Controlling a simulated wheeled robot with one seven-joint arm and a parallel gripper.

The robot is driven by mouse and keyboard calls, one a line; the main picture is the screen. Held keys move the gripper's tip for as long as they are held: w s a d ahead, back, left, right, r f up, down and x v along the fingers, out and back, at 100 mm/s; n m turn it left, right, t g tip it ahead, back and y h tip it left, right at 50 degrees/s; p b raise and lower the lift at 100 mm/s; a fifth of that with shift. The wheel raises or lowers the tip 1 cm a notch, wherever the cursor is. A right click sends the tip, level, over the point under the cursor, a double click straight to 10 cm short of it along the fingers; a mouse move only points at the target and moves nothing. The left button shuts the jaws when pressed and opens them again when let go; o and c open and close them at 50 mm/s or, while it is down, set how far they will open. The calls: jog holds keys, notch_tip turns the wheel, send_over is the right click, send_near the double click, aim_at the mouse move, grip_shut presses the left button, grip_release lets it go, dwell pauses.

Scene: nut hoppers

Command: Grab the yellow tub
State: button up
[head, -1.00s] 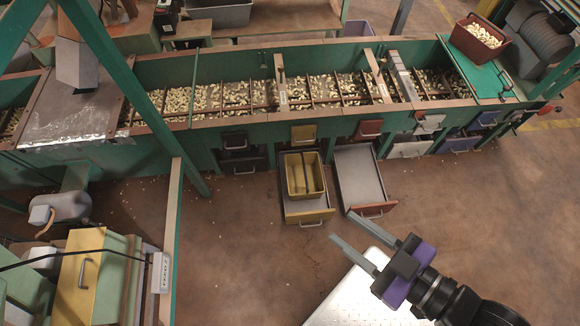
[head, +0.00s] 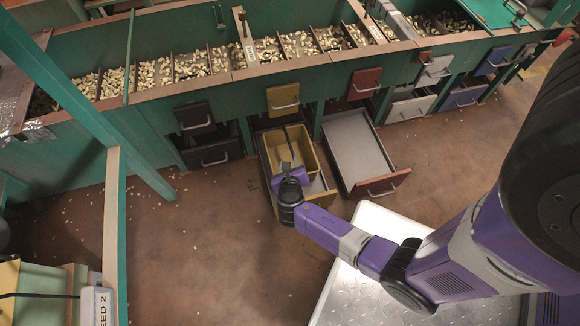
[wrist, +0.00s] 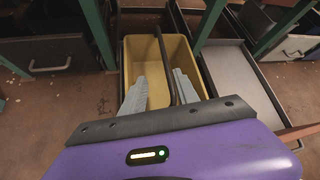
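The yellow tub (head: 306,154) sits upright in an open drawer (head: 319,203) under the hopper line. A dark divider (wrist: 163,52) splits the tub lengthwise, and both compartments look empty. My gripper (head: 291,166) reaches over the tub's near end, partly hiding that end in the head view. In the wrist view the tub (wrist: 143,57) is straight ahead, and my two grey fingers (wrist: 158,76) are apart, with the divider running between them, closer to the right finger. Nothing is held. I cannot tell whether a finger touches the tub or divider.
An empty open grey drawer (head: 356,150) with a red front stands just right. A dark drawer (head: 213,153) lies to the left. A green post (head: 92,105) slants down at the left. Hoppers with nuts (head: 210,62) run behind.

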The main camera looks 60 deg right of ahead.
aim_at(290, 146)
jog(key=d+b, duration=0.1)
jog(key=w+d+f+n+h, duration=0.1)
jog(key=d, duration=0.1)
jog(key=w+d+f+n+b, duration=0.1)
jog(key=d, duration=0.1)
jog(key=shift+w+d+f+g+b, duration=0.1)
jog(key=shift+w+f+g+b, duration=0.1)
jog(key=shift+w+g+b, duration=0.15)
jog(key=b+x, duration=0.3)
jog(key=x, duration=0.1)
jog(key=shift+d+f+b, duration=0.3)
jog(key=shift+f, duration=0.1)
jog(key=shift+w+d, duration=0.15)
jog(key=shift+d, duration=0.25)
jog(key=shift+c, duration=0.3)
grip_shut()
jog(key=shift+a, duration=0.1)
